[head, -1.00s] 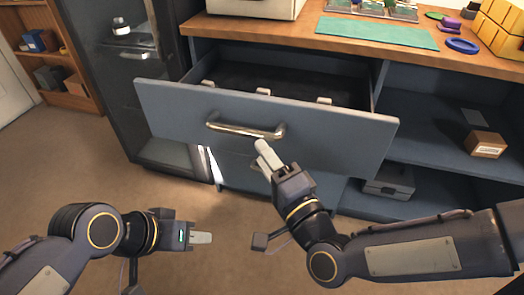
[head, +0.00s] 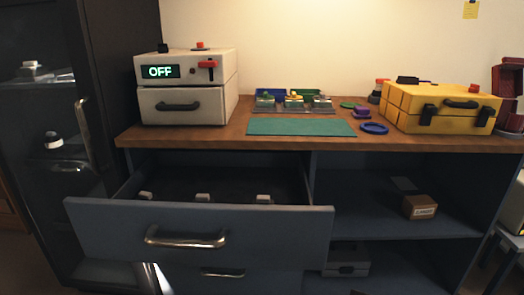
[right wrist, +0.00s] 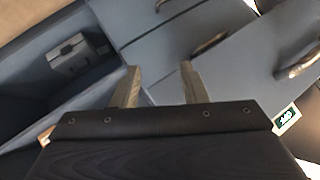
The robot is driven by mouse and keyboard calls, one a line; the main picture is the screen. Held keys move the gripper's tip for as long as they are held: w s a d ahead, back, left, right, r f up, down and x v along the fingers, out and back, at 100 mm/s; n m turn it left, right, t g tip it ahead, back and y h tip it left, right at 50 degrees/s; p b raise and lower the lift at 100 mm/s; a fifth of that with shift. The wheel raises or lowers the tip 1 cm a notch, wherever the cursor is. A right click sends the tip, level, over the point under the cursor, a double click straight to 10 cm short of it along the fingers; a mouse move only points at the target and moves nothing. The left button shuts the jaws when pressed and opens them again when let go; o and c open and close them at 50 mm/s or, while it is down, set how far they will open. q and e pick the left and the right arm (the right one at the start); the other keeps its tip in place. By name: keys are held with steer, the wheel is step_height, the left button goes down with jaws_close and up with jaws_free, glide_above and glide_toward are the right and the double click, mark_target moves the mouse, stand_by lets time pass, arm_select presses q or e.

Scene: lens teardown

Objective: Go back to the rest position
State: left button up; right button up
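In the right wrist view my right gripper (right wrist: 158,88) is open and empty, with its two fingers apart. It points toward the blue cabinet front and touches nothing that I can see.
On the wooden worktop stand a white box (head: 185,105) reading OFF, a green mat (head: 301,127), a blue ring (head: 374,128) and a yellow case (head: 440,117). A cardboard box (head: 419,206) lies on the open shelf, a grey case (head: 346,257) below. A dark glass cabinet stands left.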

steer(key=s+d+f+g+h, duration=0.1)
steer(key=s+d+f+g, duration=0.15)
steer(key=s+d, duration=0.75)
step_height(320, 180, up, 36)
steer(key=s+a+g+p, duration=0.1)
steer(key=a+p, duration=0.1)
steer(key=p, duration=3.3)
steer(key=shift+s+n+p, duration=0.3)
steer(key=shift+p, duration=0.1)
steer(key=shift+f, duration=0.15)
steer(key=shift+w+a, duration=0.1)
